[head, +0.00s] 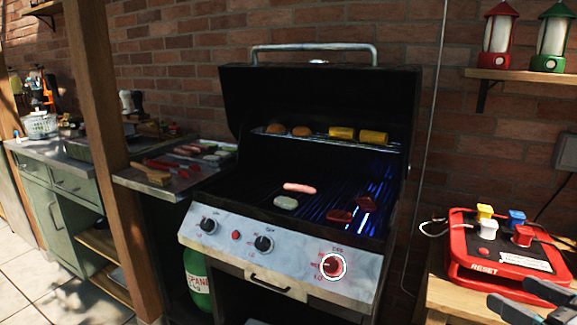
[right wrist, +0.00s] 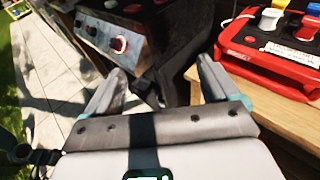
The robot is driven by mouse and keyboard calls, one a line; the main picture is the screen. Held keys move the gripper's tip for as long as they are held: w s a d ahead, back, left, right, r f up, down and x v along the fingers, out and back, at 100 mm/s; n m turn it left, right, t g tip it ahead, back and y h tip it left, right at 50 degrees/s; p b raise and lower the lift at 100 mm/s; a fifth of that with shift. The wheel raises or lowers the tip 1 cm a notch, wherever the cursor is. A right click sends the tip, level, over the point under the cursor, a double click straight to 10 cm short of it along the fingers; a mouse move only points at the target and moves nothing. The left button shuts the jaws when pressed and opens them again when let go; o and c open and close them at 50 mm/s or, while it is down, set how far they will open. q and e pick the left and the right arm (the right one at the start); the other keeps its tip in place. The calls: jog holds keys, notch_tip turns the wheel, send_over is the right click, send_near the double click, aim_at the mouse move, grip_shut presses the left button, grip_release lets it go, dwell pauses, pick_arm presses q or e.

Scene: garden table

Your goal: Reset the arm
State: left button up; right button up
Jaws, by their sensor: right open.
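My right gripper (head: 520,305) is at the bottom right of the head view, in front of the wooden side table. Its two fingers are apart and nothing is between them. In the right wrist view the same gripper (right wrist: 160,85) shows its open fingers over the paved floor, with the grill's front at the upper left. My left gripper is in neither view.
A grill (head: 300,262) stands open with food on its grates and a lit red knob (head: 333,265). A red box (head: 462,270) marked RESET, with coloured plugs, sits on the wooden table (head: 455,305) at the right. A wooden post (head: 110,150) stands left of the grill.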

jog(key=w+a+f+m+g+y, duration=0.1)
jog(key=w+a+f+g+y, duration=0.2)
jog(key=a+f, duration=0.45)
jog(key=w+a+f+m+y, duration=0.2)
jog(key=w+a+f, duration=0.45)
jog(key=f, duration=0.25)
jog(key=s+a+f+m+g, duration=0.3)
jog(key=a+f+m, duration=0.85)
jog(key=f, duration=0.45)
jog(key=s+a+f+m+g+h, duration=0.2)
jog(key=s+a+f+m+g, duration=0.2)
jog(key=s+f+m, duration=0.6)
jog(key=s+d+f+m+g+h, duration=0.3)
jog(key=s+f+m, duration=0.45)
jog(key=m, duration=0.75)
notch_tip(320, 180, up, 19)
jog(key=s+m+g+p, duration=0.1)
jog(key=p, duration=1.7)
jog(key=shift+s+a+r+g, duration=0.2)
jog(key=shift+s+a+g, duration=0.15)
jog(key=shift+a, duration=0.1)
